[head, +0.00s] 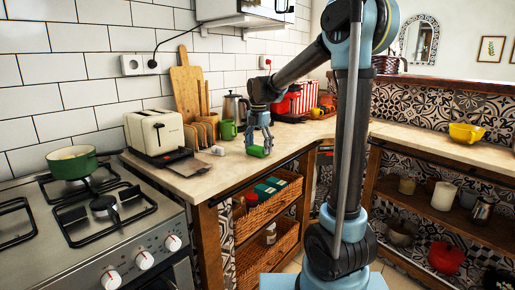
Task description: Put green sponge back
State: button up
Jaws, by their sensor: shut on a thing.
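The green sponge (257,152) is a small bright green block at the front part of the wooden counter (196,182). My gripper (258,146) points down from above and is shut on the sponge. I cannot tell whether the sponge touches the counter or is just above it. A green mug (228,130) stands a little to the left behind my gripper. The place where the sponge belongs is not clear from this view.
A cream toaster (155,133), cutting board (187,92), and kettle (235,108) stand at the back. A small white object (217,150) lies left of the sponge. Wicker baskets (268,205) sit under the counter. The stove with a green pot (72,162) is at left.

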jog(key=o, duration=1)
jog(key=shift+f, duration=0.1)
